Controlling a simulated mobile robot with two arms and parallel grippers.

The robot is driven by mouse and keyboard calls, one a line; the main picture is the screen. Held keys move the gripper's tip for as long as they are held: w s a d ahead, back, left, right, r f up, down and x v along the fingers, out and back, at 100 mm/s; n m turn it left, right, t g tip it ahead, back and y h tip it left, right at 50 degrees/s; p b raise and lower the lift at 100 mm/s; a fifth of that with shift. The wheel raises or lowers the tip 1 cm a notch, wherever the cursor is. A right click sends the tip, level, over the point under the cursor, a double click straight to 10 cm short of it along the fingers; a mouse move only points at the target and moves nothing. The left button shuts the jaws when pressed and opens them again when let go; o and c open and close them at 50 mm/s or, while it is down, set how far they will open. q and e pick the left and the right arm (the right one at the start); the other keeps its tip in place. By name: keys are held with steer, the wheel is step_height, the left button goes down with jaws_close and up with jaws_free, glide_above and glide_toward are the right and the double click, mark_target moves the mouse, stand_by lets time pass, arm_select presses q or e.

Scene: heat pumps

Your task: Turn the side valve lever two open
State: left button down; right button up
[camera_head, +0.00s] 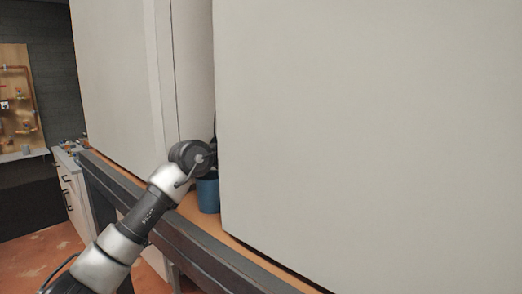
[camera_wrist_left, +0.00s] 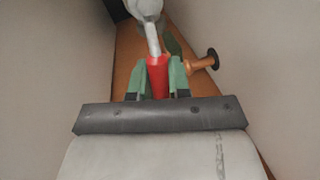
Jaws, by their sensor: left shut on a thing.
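In the left wrist view a red lever (camera_wrist_left: 158,70) stands between the two green fingers of my left gripper (camera_wrist_left: 160,78), which is shut on it. A pale metal stem (camera_wrist_left: 153,38) runs on from the red part toward a rounded white-grey piece at the top. In the head view my left arm reaches into the narrow gap between two large white housings. The gripper's fingers and the lever are hidden there. My right gripper is in neither view.
The near white housing (camera_head: 370,120) and the far one (camera_head: 115,85) wall the gap closely. A blue cylinder (camera_head: 208,194) stands below my wrist on the wooden bench top (camera_head: 250,246). A copper pipe piece with a dark cap (camera_wrist_left: 201,63) sits right of the lever.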

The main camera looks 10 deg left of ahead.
arm_select(q)
steer(key=shift+d+f, duration=0.15)
steer(key=shift+f, duration=0.15)
steer(key=c, duration=1.1)
jaws_free()
steer(key=shift+s+r, duration=0.1)
steer(key=shift+r, duration=0.15)
